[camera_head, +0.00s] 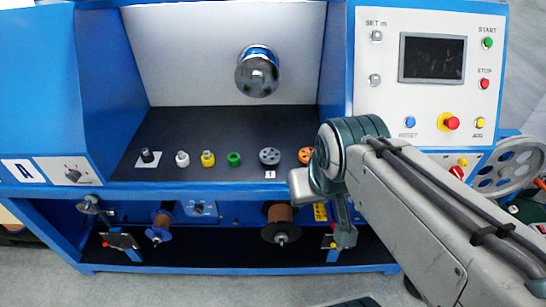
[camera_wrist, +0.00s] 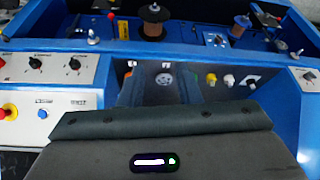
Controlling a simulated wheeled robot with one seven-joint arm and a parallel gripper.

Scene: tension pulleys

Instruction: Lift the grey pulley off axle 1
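The grey pulley (camera_head: 270,156) is a small spoked disc on the dark shelf, behind a small white label marked 1. Axle 1 is not distinct from the pulley's hub. In the wrist view, the grey pulley (camera_wrist: 164,80) shows beyond the edge of my gripper's housing. My gripper (camera_wrist: 165,90) appears open, with dark teal fingers to the left and right of the pulley in the picture. It looks empty and apart from the pulley. In the head view, my arm is right of the pulley, and the fingers cannot be made out clearly.
Green (camera_head: 234,159), yellow (camera_head: 208,159) and white (camera_head: 182,159) parts stand left. A metal drum (camera_head: 257,75) juts from the back panel above. The shelf behind the row is clear.

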